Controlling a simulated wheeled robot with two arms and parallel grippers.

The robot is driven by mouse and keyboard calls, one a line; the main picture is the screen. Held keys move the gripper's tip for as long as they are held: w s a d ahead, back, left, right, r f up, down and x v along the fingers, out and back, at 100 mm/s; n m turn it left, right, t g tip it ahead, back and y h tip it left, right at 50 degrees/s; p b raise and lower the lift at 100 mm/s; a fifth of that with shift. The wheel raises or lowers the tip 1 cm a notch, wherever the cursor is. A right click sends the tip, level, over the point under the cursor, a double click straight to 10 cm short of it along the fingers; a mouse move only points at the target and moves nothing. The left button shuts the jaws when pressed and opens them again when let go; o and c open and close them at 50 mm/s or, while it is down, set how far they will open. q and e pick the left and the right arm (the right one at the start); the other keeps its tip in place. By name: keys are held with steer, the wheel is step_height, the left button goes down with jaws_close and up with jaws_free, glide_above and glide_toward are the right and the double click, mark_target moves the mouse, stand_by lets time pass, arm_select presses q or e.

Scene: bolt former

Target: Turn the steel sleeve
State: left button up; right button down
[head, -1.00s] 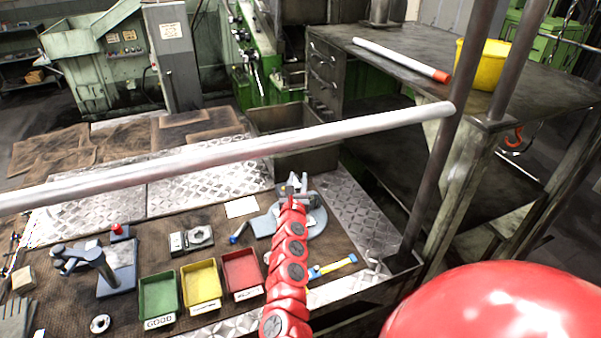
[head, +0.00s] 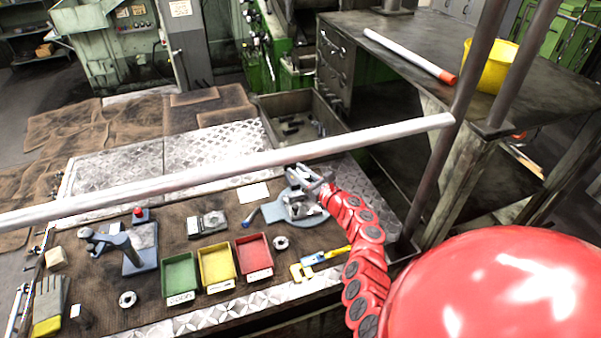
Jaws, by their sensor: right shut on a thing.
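A blue-grey fixture (head: 271,215) stands on the bench right of the coloured trays, with small grey metal parts on it. My right gripper (head: 306,177) is at this fixture, its red arm coming up from the lower right. It is shut on a small grey part that seems to be the steel sleeve; the fingers and the fixture parts overlap, so its outline and turn angle are hard to make out. My left gripper is not in view.
Green (head: 180,277), yellow (head: 217,267) and red (head: 254,258) trays stand in front. A steel ring (head: 280,242) and a yellow-blue tool (head: 318,262) lie near my arm. A long pale rail (head: 230,173) crosses above the bench. A blue-based press (head: 141,247) stands at the left.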

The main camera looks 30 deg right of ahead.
steer(key=shift+a+n+y+b, duration=0.25)
steer(key=shift+n+y, duration=0.35)
steer(key=shift+y, duration=0.3)
steer(key=c, duration=0.6)
jaws_free()
steer(key=shift+d, duration=0.1)
steer(key=shift+s+d, duration=0.15)
steer(key=shift+s, duration=0.3)
steer(key=b+v, duration=0.2)
steer(key=v, duration=0.9)
